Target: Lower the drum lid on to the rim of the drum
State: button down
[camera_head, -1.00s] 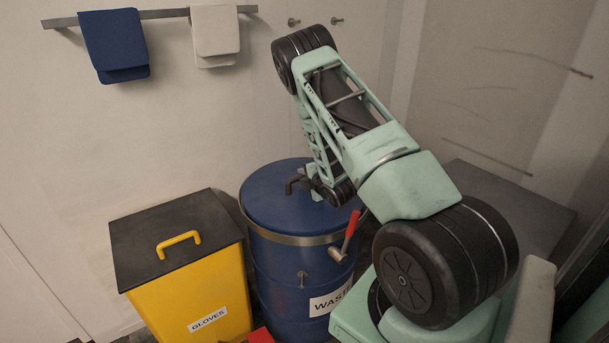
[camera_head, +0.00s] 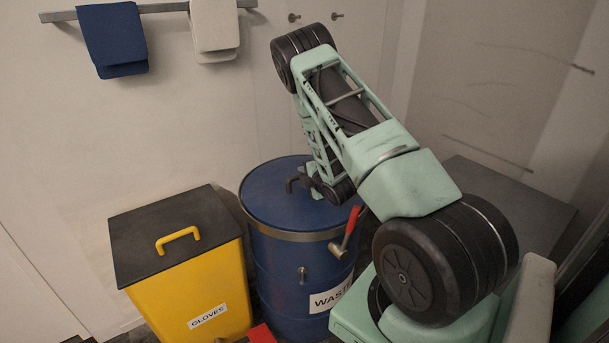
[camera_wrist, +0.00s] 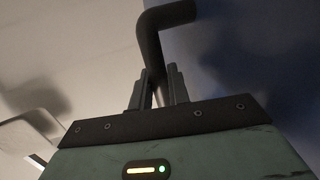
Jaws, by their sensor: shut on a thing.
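The blue drum lid (camera_head: 275,208) lies level across the top of the blue drum (camera_head: 272,265) in the head view. No gap shows between the lid and the metal band (camera_head: 290,236) around the drum's rim. The far right of the lid is hidden behind my arm. My gripper (camera_wrist: 158,85) is shut on the lid's dark bent handle (camera_wrist: 150,40) in the wrist view. The handle also shows in the head view (camera_head: 291,184), at the lid's middle. The blue lid surface fills the right of the wrist view.
A red-handled clamp lever (camera_head: 346,232) sticks out from the drum's front right. A yellow gloves bin (camera_head: 190,285) with a dark lid stands close on the left. Cloths hang on a wall rail (camera_head: 165,13) behind. A red object (camera_head: 262,334) shows at the bottom edge.

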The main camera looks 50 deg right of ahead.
jog(key=c, duration=1.3)
grip_release()
jog(key=shift+o, duration=0.2)
jog(key=shift+f, duration=0.15)
jog(key=v, duration=1.2)
